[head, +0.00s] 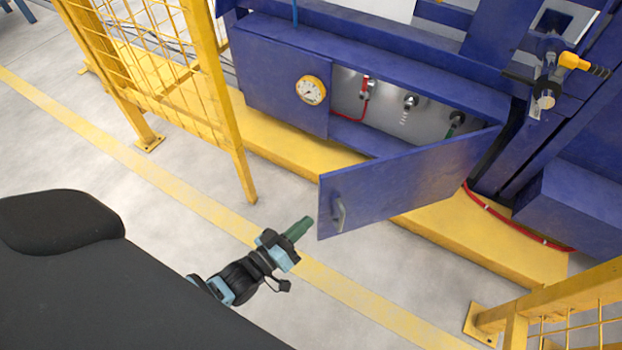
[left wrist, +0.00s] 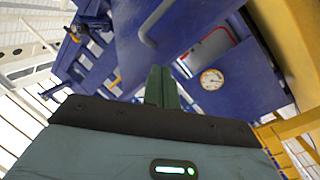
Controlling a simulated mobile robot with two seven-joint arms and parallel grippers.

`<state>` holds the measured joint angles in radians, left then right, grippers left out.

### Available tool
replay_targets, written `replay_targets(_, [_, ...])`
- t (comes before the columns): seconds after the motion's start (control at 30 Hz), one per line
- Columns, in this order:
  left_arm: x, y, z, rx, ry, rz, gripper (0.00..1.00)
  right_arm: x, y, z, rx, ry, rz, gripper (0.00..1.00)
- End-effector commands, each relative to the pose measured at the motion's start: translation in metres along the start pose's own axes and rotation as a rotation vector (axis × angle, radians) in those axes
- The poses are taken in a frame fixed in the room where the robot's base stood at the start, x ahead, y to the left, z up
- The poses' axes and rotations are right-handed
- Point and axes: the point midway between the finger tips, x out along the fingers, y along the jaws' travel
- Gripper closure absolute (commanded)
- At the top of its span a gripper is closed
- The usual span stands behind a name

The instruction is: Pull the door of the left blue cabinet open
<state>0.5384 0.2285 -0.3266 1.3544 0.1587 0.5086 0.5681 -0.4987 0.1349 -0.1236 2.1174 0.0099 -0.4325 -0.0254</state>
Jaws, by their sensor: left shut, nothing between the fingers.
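The blue cabinet door (head: 405,185) stands swung well open toward me, hinged on its right side in the head view. Its metal handle (head: 339,214) is near the free left edge; the handle also shows at the top of the left wrist view (left wrist: 151,28). The blue cabinet (head: 275,80) shows its open inside, with fittings and a red hose (head: 366,95). My left gripper (head: 304,225) is just left of the door's free edge, apart from the handle, its green fingers shut and empty. My right gripper is not in view.
A round gauge (head: 312,90) sits on the cabinet front left of the opening. A yellow mesh fence (head: 215,90) stands at left, and another yellow fence (head: 555,300) at lower right. A yellow plinth (head: 480,250) runs below the cabinet. The grey floor around my gripper is clear.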

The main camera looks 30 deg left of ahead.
Motion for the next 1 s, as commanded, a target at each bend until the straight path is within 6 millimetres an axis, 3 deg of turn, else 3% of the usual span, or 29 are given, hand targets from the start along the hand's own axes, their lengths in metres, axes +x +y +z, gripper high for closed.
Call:
replay_targets(0.1, [-0.002, -0.005, -0.028, -0.182, -0.013, 0.022, 1.00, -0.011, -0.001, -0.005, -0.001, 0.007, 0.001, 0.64])
replay_targets(0.5, [-0.011, -0.019, -0.102, -0.813, -0.089, 0.046, 1.00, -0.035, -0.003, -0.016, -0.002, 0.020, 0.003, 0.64])
replay_targets(0.7, [-0.014, -0.022, -0.117, -0.979, -0.113, 0.039, 1.00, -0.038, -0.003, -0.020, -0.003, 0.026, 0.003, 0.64])
replay_targets(1.0, [-0.012, -0.023, -0.118, -1.008, -0.116, 0.037, 1.00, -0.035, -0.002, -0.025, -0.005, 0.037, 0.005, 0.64])
